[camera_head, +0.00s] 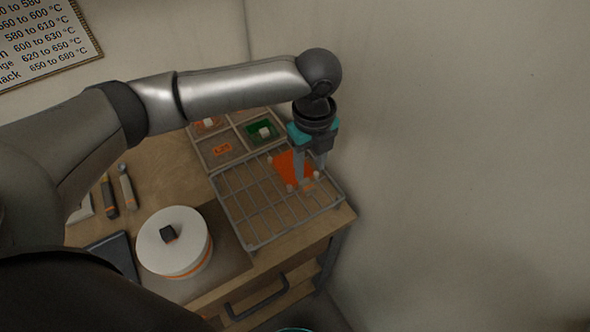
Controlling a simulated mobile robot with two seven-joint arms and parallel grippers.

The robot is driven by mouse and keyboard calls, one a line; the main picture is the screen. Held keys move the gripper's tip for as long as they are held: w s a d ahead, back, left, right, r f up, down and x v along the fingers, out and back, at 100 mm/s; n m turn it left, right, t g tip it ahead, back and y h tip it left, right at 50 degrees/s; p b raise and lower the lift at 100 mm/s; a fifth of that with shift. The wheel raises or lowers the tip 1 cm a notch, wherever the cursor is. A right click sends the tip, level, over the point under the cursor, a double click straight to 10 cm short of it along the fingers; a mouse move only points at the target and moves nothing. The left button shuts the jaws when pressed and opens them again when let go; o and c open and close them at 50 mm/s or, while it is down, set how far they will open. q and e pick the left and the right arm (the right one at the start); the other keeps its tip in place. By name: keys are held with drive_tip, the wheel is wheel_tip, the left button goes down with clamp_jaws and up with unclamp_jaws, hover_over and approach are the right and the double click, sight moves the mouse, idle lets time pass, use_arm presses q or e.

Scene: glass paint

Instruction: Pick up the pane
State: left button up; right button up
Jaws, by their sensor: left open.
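My left gripper (310,182) points down over the rack at the right side of the pane. Its fingers are open, and one of them overlaps the pane in the picture. I cannot tell whether the pane is between the fingers. Part of the pane is hidden behind the gripper. My right gripper does not show clearly.
A sectioned tray (212,165) with small coloured contents lies behind the rack. A white round lidded pot (160,250) stands to the left of the rack. Tools (127,188) lie farther left on the wooden table (165,165). A wall rises close at the right.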

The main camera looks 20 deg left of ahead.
sight(307, 184)
use_arm(q)
drive_tip(key=shift+a+f, duration=0.2)
drive_tip(key=shift+f, duration=2.9)
drive_tip(key=shift+c, duration=0.2)
clamp_jaws()
